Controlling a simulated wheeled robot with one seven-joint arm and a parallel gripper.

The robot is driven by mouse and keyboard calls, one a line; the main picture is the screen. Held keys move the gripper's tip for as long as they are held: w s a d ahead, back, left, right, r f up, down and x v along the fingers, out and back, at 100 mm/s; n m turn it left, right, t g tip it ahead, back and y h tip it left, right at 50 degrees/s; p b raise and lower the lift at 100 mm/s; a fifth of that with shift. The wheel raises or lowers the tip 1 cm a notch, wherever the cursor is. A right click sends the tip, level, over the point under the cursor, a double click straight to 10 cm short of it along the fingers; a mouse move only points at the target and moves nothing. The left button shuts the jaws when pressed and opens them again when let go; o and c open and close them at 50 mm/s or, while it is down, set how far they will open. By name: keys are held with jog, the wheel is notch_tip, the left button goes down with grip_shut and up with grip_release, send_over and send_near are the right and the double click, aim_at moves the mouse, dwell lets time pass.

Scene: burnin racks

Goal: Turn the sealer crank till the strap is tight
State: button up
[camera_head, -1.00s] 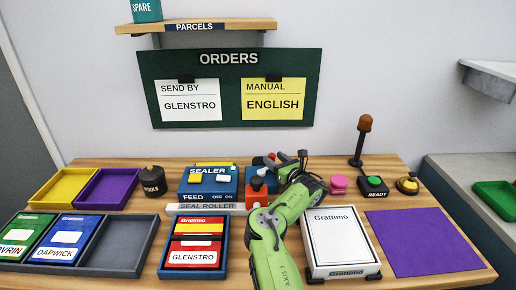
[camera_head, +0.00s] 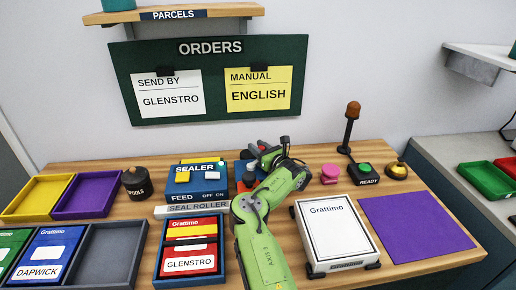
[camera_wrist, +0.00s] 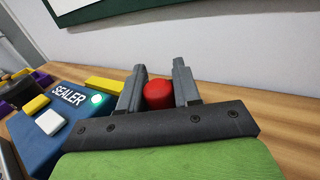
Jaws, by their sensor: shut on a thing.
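The blue sealer (camera_head: 196,182) stands mid-table, with a white and a yellow switch on it; it also shows at the left of the wrist view (camera_wrist: 62,120), where a round green lamp (camera_wrist: 97,99) looks lit. My gripper (camera_wrist: 160,68) is shut on a red knob (camera_wrist: 158,95), with one grey finger on each side of it. In the head view my gripper (camera_head: 264,155) is just right of the sealer, at the blue and orange block there. The crank arm under the knob is hidden by my gripper. I cannot make out the strap's tightness.
The purple mat (camera_head: 420,226) is bare.

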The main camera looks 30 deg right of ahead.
jog(key=shift+s+r+m+h, duration=0.1)
jog(key=shift+m+h, duration=0.3)
jog(key=shift+h, duration=0.2)
jog(key=m+h+b, duration=0.1)
jog(key=h, duration=0.1)
jog(key=s+m+h+b, duration=0.1)
jog(key=h, duration=0.1)
jog(key=shift+s+d+m+g, duration=0.2)
jog(key=shift+m+g, duration=0.1)
jog(key=shift+m, duration=0.1)
jog(key=shift+s+d+m+h+b, duration=0.15)
jog(key=shift+s+m+h+b, duration=0.25)
jog(key=shift+h, duration=0.5)
jog(key=shift+w, duration=0.15)
jog(key=o, duration=1)
jog(key=p+v, duration=0.1)
jog(key=v, duration=0.7)
jog(key=p+v, duration=0.2)
jog(key=v, duration=0.6)
jog(key=shift+w+r, duration=0.1)
jog(key=shift+r, duration=0.1)
